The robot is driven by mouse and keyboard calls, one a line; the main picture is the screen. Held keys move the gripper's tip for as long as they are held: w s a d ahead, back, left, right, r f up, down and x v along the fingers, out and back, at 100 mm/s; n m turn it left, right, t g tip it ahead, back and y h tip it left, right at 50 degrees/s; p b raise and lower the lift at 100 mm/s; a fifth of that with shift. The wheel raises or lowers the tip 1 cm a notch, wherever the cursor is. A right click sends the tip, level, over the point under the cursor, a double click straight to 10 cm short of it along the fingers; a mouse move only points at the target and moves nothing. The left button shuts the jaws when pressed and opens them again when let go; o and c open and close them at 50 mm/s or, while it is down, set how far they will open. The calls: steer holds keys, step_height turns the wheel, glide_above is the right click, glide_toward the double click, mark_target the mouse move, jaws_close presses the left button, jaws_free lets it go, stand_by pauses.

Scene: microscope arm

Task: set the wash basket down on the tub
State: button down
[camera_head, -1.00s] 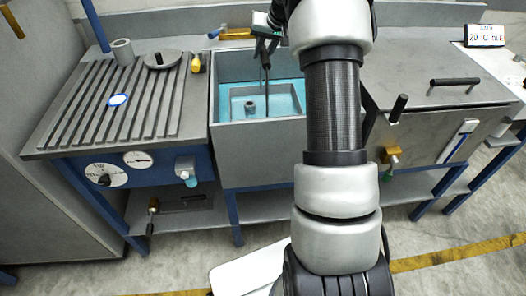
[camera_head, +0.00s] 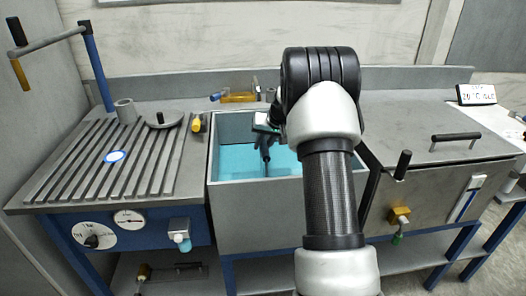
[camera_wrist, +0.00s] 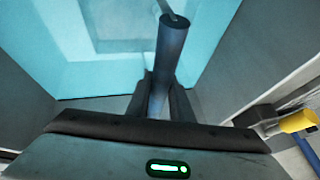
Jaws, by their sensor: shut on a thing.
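The tub (camera_head: 228,203) is a grey open-topped box in the middle of the bench, with a teal inside. My gripper (camera_wrist: 158,92) is shut on a dark round handle (camera_wrist: 170,45), which also hangs down over the tub in the head view (camera_head: 266,160). A thin rod runs on from the handle's far end. I cannot make out the wash basket's body; my arm and gripper hide part of the tub. In the wrist view, the teal tub inside (camera_wrist: 85,70) lies beyond the handle, with a paler square patch.
A ribbed grey drainboard (camera_head: 70,165) with a round lid (camera_head: 164,119) and a grey cup (camera_head: 125,111) lies left of the tub. A lidded grey tank (camera_head: 440,130) stands to the right. A blue post (camera_head: 97,65) with a bent arm rises at the back left.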

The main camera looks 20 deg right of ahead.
steer(key=shift+w+f, duration=0.1)
steer(key=shift+f, duration=0.7)
steer(key=c, duration=1.6)
jaws_free()
steer(key=shift+o, duration=0.2)
steer(key=a+p+v, duration=0.1)
steer(key=v, duration=1.1)
steer(key=shift+d, duration=0.45)
